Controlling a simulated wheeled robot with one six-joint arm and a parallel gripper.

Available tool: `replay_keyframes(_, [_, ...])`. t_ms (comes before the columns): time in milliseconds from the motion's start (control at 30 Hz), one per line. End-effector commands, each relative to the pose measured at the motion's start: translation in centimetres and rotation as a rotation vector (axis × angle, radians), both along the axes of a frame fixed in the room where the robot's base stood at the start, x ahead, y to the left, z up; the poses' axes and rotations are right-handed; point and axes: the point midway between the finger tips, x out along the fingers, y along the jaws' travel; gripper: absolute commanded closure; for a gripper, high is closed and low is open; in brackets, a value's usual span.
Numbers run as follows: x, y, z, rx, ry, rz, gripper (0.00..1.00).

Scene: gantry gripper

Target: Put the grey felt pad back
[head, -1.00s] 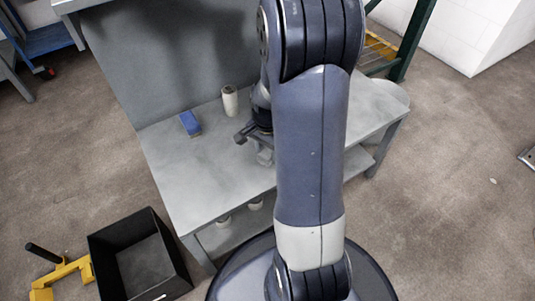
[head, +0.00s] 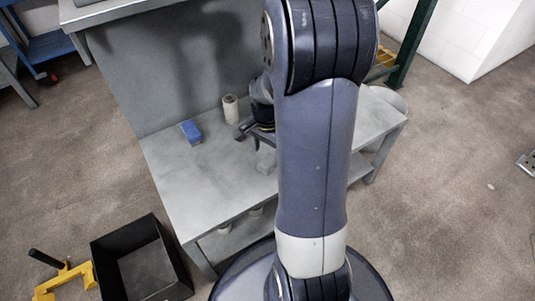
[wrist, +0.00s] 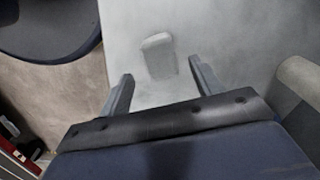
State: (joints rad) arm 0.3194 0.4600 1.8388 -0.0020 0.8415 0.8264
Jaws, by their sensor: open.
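A small pale grey piece (head: 266,162), which I take for the grey felt pad, lies on the grey workbench (head: 190,180), partly hidden by my arm in the head view. In the wrist view the pad (wrist: 158,56) shows between and a little beyond the two fingers. My gripper (wrist: 160,76) is open and empty above the bench, with a finger on either side of the pad's line. In the head view my gripper (head: 252,134) is partly hidden behind my arm. I cannot tell its height above the pad.
A blue block (head: 191,131) and a whitish cylinder (head: 231,109) stand towards the back of the bench, by a grey back panel (head: 170,70). A black open bin (head: 112,262) and a yellow tool (head: 66,278) are on the floor at lower left.

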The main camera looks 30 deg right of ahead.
Motion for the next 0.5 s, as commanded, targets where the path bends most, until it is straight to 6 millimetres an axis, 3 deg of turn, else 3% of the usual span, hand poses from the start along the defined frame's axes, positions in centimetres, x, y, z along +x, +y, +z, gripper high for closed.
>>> replay_keyframes(33, [0.1,0.0,1.8,-0.001,-0.005,0.0,0.38])
replay_keyframes(200, [0.0,0.0,4.9,-0.001,-0.003,0.0,0.38])
replay_keyframes(500, [0.0,0.0,7.0,0.0,-0.001,0.0,0.38])
